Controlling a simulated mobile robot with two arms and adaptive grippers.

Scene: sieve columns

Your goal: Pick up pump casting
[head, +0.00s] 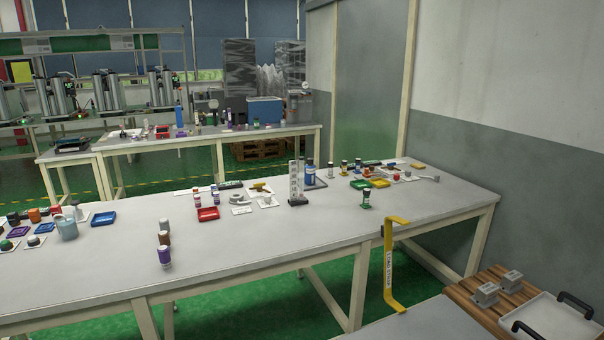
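No thing in the head view is clearly marked as the pump casting. Two small grey blocky parts, one nearer (485,295) and one farther (512,279), sit on a brown wooden board (462,292) at the lower right, and they may be castings. A small grey rounded part (240,199) lies on the middle of the long table, too small to make out. Neither of my grippers shows in this view.
The long grey table (260,235) carries bottles, a red tray (208,214), a blue tray (103,219) and a clear column (296,184). A yellow bracket (390,270) stands at a nearer grey surface (400,326). A white tray with black handles (550,322) is at lower right.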

